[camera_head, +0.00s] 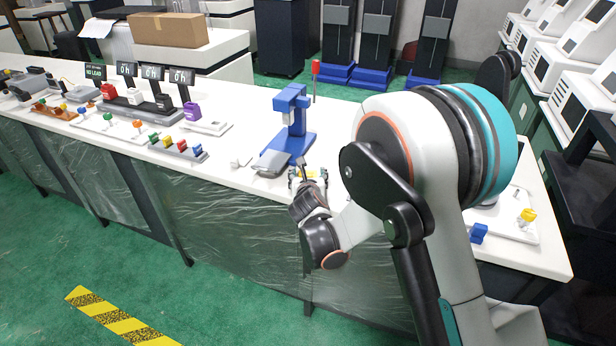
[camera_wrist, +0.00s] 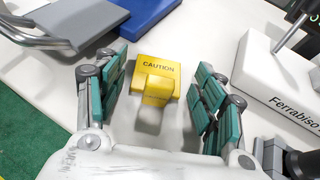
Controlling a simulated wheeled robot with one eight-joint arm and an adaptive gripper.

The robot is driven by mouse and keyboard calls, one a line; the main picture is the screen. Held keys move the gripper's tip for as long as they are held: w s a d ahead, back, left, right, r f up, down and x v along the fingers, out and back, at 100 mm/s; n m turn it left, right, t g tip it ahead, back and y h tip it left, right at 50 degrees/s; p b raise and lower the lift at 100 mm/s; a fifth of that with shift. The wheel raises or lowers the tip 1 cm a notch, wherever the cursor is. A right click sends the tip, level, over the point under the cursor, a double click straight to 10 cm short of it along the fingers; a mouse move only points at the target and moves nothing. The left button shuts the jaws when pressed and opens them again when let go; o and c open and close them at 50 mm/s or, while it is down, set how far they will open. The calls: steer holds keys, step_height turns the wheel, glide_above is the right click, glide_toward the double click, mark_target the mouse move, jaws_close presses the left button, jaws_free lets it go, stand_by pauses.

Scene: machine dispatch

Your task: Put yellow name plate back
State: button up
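A yellow plate marked CAUTION (camera_wrist: 158,74), with a raised yellow block at its front, lies on the white table top in the wrist view. My gripper (camera_wrist: 165,92) is open, with a teal-padded finger on each side of the plate. Gaps show between the plate and both fingers, and nothing is held. In the head view my gripper (camera_head: 308,176) is low over the table near its front edge, just right of the blue press. A small bit of yellow shows between the fingers there; the rest is hidden.
The blue press (camera_head: 293,115) stands close left of my gripper. In the wrist view a white block lettered Ferrabiso (camera_wrist: 275,80) is close on the right. Another yellow piece (camera_head: 527,216) is on a white tray at right, beside a blue piece (camera_head: 478,233).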

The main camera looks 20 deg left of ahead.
steer(key=shift+r, duration=0.1)
steer(key=shift+s+r, duration=0.1)
steer(key=shift+r, duration=0.05)
steer(key=p+v, duration=0.3)
steer(key=v, duration=0.8)
steer(key=shift+s, duration=0.4)
steer(key=shift+d+r, duration=0.1)
steer(key=shift+c, duration=0.5)
